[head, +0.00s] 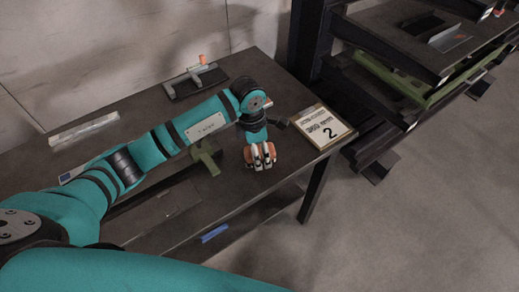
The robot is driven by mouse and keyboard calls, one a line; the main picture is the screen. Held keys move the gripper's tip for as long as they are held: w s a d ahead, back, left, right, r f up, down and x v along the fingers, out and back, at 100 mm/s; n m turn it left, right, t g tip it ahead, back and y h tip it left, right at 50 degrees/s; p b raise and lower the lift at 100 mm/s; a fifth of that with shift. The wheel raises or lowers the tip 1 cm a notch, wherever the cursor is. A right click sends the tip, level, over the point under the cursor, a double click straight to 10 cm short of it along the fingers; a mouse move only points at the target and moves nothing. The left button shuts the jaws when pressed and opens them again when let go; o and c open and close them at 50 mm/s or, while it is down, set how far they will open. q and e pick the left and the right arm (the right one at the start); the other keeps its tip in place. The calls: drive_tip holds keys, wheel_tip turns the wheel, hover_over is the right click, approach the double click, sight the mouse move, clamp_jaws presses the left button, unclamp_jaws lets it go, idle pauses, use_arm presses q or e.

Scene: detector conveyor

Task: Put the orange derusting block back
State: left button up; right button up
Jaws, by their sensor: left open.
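My left arm reaches in from the left over the dark table (140,104). My left gripper (262,163) points down near the table's front right part. Its fingers are open. An orange block (248,155) shows right at the fingers, with orange visible on both sides of them; the fingers hide its middle. I cannot tell whether they touch it. My right gripper is not in view.
A sign marked 2 (322,129) lies at the table's right corner. A green piece (207,156) is left of the gripper. A dark base with an orange-tipped clamp (195,80) stands at the back. A pale bar (84,131) lies at left. Dark racks (400,40) stand right.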

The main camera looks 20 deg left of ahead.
use_arm(q)
drive_tip(key=shift+r, duration=0.55)
wheel_tip(320, 180, up, 11)
drive_tip(key=a+b, duration=0.1)
drive_tip(key=b, duration=0.1)
drive_tip(key=shift+s+a, duration=0.2)
drive_tip(key=shift+s, duration=0.05)
